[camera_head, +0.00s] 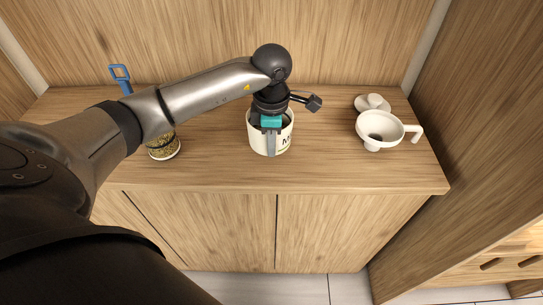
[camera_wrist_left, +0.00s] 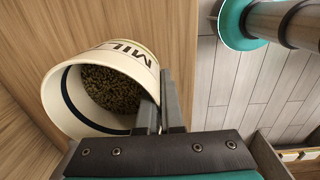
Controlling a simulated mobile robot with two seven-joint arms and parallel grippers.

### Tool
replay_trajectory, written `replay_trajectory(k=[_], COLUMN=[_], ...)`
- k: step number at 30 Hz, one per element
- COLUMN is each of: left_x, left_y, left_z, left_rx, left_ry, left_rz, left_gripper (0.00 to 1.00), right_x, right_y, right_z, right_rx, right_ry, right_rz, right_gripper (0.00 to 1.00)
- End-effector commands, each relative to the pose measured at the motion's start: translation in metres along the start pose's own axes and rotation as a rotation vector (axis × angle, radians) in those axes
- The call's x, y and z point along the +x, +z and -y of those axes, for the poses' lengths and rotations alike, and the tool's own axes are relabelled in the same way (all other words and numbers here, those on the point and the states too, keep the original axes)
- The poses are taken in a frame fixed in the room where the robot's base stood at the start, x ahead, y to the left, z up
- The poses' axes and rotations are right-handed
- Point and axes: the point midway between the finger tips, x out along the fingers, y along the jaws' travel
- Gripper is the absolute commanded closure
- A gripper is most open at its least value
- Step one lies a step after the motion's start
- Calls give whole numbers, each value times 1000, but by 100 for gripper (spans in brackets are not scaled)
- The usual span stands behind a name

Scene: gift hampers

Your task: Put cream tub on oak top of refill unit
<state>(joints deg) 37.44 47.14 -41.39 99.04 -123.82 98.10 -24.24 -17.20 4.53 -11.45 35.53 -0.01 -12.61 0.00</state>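The cream tub (camera_head: 284,142) has dark lettering on its side and stands near the middle of the wooden top (camera_head: 215,172), which I take for the oak top. I cannot tell whether its base touches the wood. In the left wrist view the tub (camera_wrist_left: 135,57) shows its open mouth, with brown-green grain inside. My left gripper (camera_head: 271,150) reaches down at the tub's near wall. In the left wrist view its fingers (camera_wrist_left: 160,105) straddle the rim, one inside and one outside, close together on the wall.
A glass jar of grain (camera_head: 164,150) stands to the left, partly behind my arm. A blue-handled tool (camera_head: 121,74) is at the back left. A white funnel with a handle (camera_head: 380,126) and a small white knobbed piece (camera_head: 372,102) lie to the right. The front right of the top is clear.

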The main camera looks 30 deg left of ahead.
Motion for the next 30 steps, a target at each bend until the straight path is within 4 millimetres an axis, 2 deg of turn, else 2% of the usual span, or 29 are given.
replay_trajectory(k=[4,11,22,30], left_x=[11,42,46,46], left_y=[0,0,0,0], left_z=[1,2,1,2], left_rx=[0,0,1,1], left_ry=[-1,0,2,0], left_rz=[1,1,1,0], left_gripper=[100,100,100,67], right_x=[1,3,7,5], right_y=[0,0,0,0], right_z=[0,0,0,0], right_rx=[0,-1,-1,-1], right_ry=[0,0,1,1], right_rz=[0,0,0,0], right_gripper=[50,50,50,50])
